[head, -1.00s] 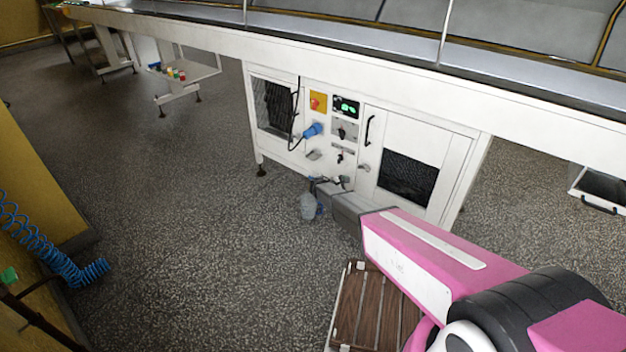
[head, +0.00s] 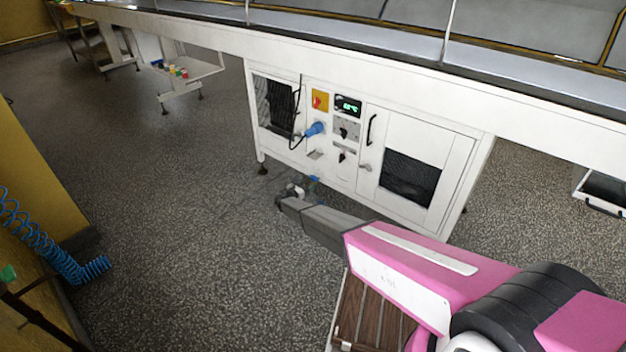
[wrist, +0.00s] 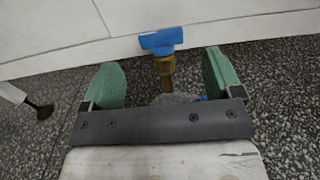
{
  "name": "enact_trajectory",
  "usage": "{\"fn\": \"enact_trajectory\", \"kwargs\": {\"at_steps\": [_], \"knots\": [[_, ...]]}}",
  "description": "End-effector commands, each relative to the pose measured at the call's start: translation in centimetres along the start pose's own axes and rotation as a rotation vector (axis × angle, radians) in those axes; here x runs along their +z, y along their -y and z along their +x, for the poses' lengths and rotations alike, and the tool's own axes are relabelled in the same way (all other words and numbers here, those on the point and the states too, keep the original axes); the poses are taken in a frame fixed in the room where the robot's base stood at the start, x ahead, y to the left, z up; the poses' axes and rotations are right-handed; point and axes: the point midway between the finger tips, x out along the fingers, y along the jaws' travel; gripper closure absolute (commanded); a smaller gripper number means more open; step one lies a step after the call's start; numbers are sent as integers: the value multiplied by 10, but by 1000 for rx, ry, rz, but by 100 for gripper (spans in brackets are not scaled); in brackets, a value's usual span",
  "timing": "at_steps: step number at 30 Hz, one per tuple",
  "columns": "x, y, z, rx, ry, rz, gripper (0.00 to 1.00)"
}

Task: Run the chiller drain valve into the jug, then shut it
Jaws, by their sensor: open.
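The chiller (head: 345,150) is a white cabinet under the long machine. In the wrist view its drain valve has a blue handle (wrist: 161,40) lying crosswise above a brass body (wrist: 166,72). A small bit of blue near the cabinet's foot in the head view (head: 313,180) looks like the same handle. My gripper (wrist: 162,62) is open, with green-padded fingers on either side of the valve, apart from it and empty. A greyish, see-through thing below the brass body, probably the jug (wrist: 178,98), is mostly hidden by my gripper. I see no stream of liquid.
A blue plug (head: 314,129) with a black cable sits on the chiller front among switches and a green display (head: 347,106). A slatted wooden platform (head: 372,318) lies under my arm. A blue coiled hose (head: 70,262) hangs at left. Open speckled floor lies left of centre.

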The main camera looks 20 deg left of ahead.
Motion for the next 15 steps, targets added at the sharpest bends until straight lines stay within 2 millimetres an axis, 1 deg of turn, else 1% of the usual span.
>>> {"fn": "enact_trajectory", "kwargs": {"at_steps": [1,6,10,15], "knots": [[-1,-1,11,-1,0,0,15],[-1,0,42,-2,0,1,15],[-1,-1,58,0,-1,1,15],[0,0,66,0,-1,1,15]]}}
